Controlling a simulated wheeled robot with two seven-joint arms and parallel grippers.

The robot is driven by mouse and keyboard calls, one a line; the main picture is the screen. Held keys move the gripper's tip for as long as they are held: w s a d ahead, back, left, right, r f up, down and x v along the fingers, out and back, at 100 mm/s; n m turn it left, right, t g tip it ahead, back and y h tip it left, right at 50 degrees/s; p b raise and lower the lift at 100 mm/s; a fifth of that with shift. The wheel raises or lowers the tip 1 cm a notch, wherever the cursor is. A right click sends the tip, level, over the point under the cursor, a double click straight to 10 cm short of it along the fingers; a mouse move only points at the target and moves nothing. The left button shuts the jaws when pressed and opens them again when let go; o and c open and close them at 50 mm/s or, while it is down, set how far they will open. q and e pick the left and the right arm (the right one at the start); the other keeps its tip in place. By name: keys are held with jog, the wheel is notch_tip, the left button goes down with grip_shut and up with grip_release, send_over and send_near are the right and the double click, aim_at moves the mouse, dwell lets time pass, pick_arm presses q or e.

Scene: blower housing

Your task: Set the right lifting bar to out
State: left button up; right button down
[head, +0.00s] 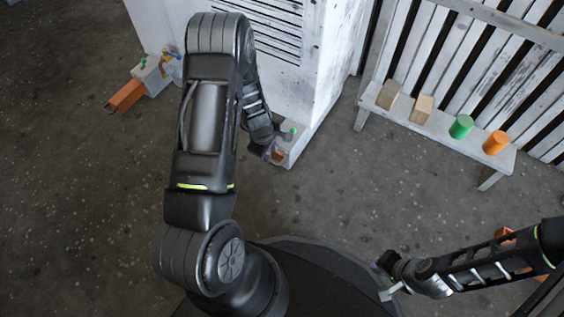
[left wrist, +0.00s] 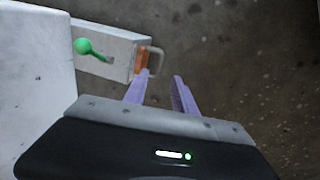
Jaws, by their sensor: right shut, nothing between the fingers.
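The right lifting bar (head: 277,156) is a short orange end at the housing's near right foot, mostly hidden by my left gripper in the head view. In the left wrist view, the orange bar end (left wrist: 141,60) sticks only a little out of its pale block and carries a grey loop handle (left wrist: 155,61). A green-knobbed lever (left wrist: 86,47) stands on that block. My left gripper (left wrist: 160,77) is open, its purple fingers pointing at the handle; whether they touch it I cannot tell. My right gripper (head: 384,287) is shut and empty, away at the lower right.
The white blower housing (head: 318,60) stands at the back. Another orange bar (head: 125,96) extends well out of a block on its left side. A white bench (head: 400,118) at the right bears wooden blocks and green and orange cylinders. The floor between is clear.

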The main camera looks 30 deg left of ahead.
aim_at(273, 163)
pick_arm(q)
jog(key=f+b, duration=0.1)
jog(key=f, duration=0.1)
jog(key=w+f+b, duration=0.1)
jog(key=f, duration=0.2)
jog(key=f+b, duration=0.2)
jog(key=shift+w+f, duration=0.2)
jog(key=shift+f, duration=0.15)
grip_shut()
dwell(0.3)
dwell(1.1)
